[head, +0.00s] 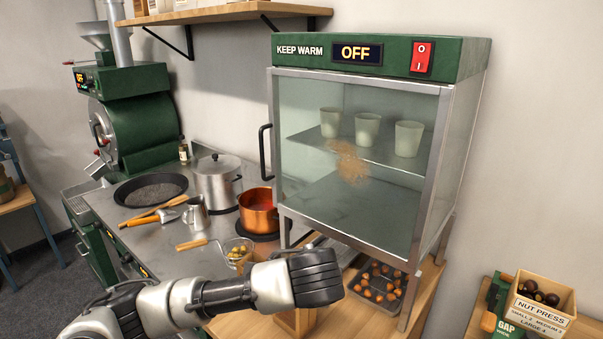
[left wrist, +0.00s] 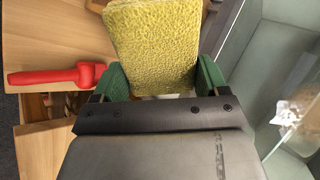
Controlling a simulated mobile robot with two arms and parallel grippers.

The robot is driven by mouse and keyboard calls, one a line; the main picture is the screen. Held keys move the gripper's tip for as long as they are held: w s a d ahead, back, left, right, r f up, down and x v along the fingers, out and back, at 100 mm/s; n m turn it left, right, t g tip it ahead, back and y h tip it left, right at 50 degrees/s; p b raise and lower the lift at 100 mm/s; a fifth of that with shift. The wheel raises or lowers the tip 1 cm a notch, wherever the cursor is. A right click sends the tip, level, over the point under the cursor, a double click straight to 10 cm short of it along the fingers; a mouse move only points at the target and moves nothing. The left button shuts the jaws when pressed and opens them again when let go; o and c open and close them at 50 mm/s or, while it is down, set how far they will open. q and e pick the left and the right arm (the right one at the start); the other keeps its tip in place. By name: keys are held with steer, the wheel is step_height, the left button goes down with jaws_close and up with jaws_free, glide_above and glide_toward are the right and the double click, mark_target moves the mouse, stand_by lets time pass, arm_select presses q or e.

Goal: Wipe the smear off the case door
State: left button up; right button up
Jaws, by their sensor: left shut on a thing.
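The keep-warm case (head: 375,57) has a glass door with a steel frame, and the door looks shut. A brown, grainy smear (head: 349,163) is on the door glass, left of its middle; in the left wrist view a pale smear patch (left wrist: 292,108) shows on glass at the right. My left arm reaches in below the case, and its fingers are hidden in the head view. In the left wrist view my left gripper (left wrist: 160,78) is shut on a yellow sponge (left wrist: 152,42), apart from the glass. My right gripper is not in view.
The door handle (head: 264,152) sticks out at the door's left edge. A copper pot (head: 258,211) and lidded steel pot (head: 216,182) stand left of the case. A tray of chestnuts (head: 378,285) lies below it. A red-handled thing (left wrist: 57,77) lies on wood.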

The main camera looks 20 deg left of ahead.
arm_select(q)
steer(key=w+a+r+m+t+h+p, duration=0.2)
steer(key=w+r+m+t+h, duration=0.35)
steer(key=r, duration=0.25)
steer(key=m+t+h+p, duration=0.2)
steer(key=t+h, duration=0.1)
steer(key=h, duration=0.1)
glide_toward(330, 162)
steer(key=shift+b+x, duration=0.75)
steer(key=shift+x, duration=1.75)
steer(key=shift+w+d+r, duration=0.1)
steer(key=shift+w+d, duration=0.05)
steer(key=shift+w, duration=0.05)
steer(key=shift+x, duration=0.9)
